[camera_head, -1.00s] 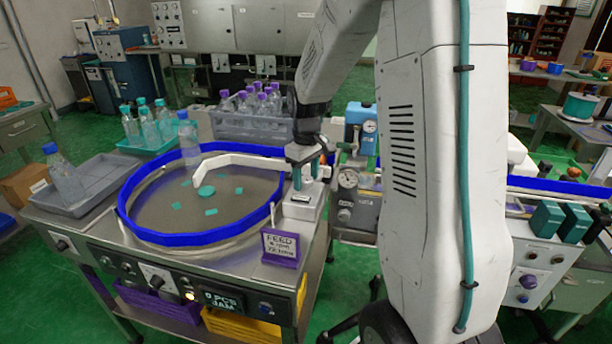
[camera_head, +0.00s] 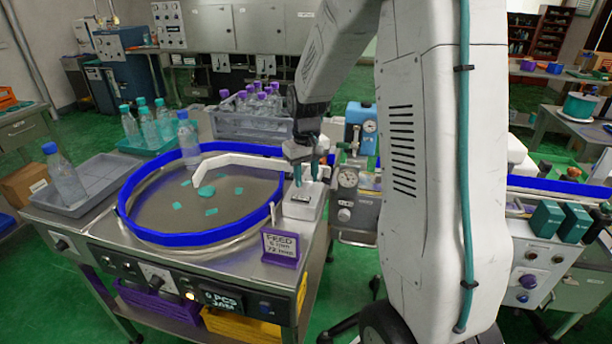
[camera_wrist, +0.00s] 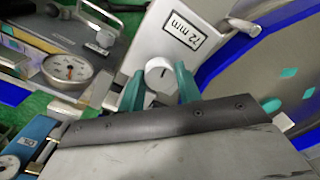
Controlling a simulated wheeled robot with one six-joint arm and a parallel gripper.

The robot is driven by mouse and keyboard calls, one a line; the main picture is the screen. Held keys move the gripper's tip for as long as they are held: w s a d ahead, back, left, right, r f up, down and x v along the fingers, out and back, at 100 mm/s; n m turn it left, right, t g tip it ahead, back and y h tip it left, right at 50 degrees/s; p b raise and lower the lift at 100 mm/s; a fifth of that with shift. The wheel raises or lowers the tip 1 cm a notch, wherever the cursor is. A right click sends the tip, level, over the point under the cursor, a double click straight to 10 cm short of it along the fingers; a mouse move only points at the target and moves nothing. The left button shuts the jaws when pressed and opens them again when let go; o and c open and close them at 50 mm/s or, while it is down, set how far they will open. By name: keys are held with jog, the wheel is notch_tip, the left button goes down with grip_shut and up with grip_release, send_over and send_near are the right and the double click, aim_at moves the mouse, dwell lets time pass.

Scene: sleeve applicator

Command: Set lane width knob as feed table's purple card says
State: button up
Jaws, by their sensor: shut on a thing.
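The purple card (camera_head: 281,247) stands at the feed table's (camera_head: 120,240) front right corner; it reads FEED, an rpm line that is hard to read, and 72 mm. The lane width knob (camera_wrist: 158,72) is round and white with a dark pointer line, on a pale block (camera_head: 302,202) beside the bowl. A plate on that block reads 72 mm (camera_wrist: 185,30) in the wrist view. My gripper (camera_wrist: 160,84) has its teal fingers on either side of the knob and is shut on it. In the head view my gripper (camera_head: 306,174) hides the knob.
The blue-rimmed round bowl (camera_head: 190,237) with a white curved arm lies left of the block. A gauge unit (camera_head: 348,178) stands close on the right. Bottles (camera_head: 68,178) and trays stand at the back and left of the table.

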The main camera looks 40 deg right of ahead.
aim_at(306, 178)
jog(key=shift+m, duration=1)
jog(key=o, duration=1)
notch_tip(306, 178, up, 8)
jog(key=shift+f, duration=0.1)
